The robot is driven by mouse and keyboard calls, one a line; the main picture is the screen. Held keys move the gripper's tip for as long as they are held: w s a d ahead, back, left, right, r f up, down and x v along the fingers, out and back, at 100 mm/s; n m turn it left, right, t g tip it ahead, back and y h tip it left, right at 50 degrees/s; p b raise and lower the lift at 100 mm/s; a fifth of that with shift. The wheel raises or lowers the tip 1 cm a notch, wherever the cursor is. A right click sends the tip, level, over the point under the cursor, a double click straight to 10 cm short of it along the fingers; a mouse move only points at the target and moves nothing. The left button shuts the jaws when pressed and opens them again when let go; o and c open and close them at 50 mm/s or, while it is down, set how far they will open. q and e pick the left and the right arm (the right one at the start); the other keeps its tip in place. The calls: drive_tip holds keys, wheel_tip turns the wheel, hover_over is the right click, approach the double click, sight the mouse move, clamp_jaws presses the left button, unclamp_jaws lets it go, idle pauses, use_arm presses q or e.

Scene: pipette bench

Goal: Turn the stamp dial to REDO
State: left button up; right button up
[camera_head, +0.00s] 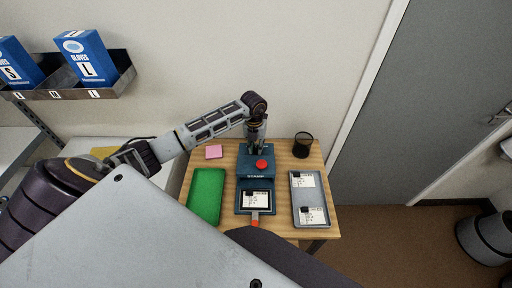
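The blue stamp device (243,178) stands in the middle of the wooden table, with a red knob (261,164) on its top and the word STAMP on its front. In front of it a dark tray (239,208) holds a white card (257,199). My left gripper (257,149) points down at the back of the stamp's top, just behind the red knob. Its fingers are small and dark, so their opening and any contact are unclear. No dial or REDO mark can be made out; the gripper covers that part. My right gripper is not in view.
A green mat (206,195) lies left of the stamp. A grey tray (297,204) with two cards lies right. A black cup (302,145) stands at the back right and a pink note pad (213,152) at the back left. A red-tipped handle (254,222) sticks out in front.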

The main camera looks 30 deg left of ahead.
sight(255, 148)
use_arm(q)
drive_tip(key=o, duration=0.5)
drive_tip(key=shift+r, duration=0.1)
drive_tip(key=shift+a+r, duration=0.15)
drive_tip(key=shift+r, duration=2.8)
drive_tip(key=shift+a+r, duration=0.1)
drive_tip(key=shift+r, duration=2.85)
